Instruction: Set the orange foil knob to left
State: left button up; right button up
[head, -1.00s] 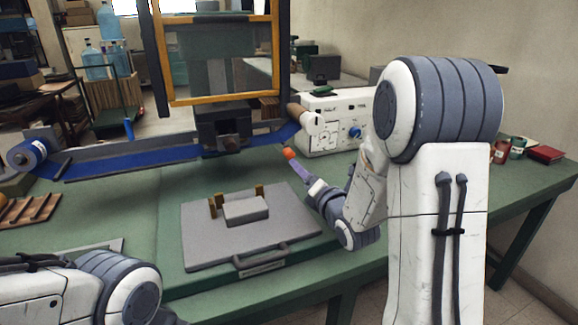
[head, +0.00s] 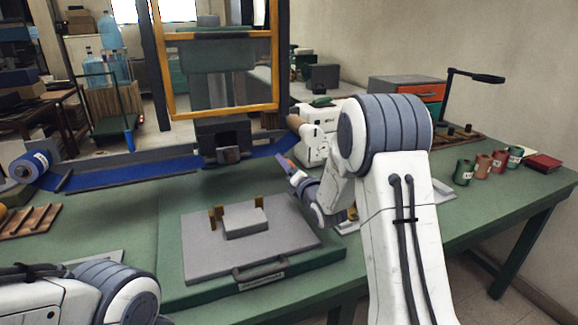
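My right arm reaches in over the table, and its gripper (head: 287,164) is at the front left of a white machine (head: 313,148). The gripper is seen edge-on and small, so I cannot tell whether its fingers are open or shut. A small reddish-orange edge shows by the fingertips; I cannot tell whether it is the orange foil knob. Most of the machine's front, with its dials, is hidden behind my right arm. My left arm shows at the lower left, its gripper out of view.
A grey plate (head: 205,258) with a block (head: 246,222) and a front handle lies on the green table (head: 130,205). A yellow-edged frame (head: 219,105) stands behind it, by a blue strip (head: 130,174). Several small cans, including a green one (head: 463,172), stand at the right.

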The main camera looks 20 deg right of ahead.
grip_shut()
dwell(1.4)
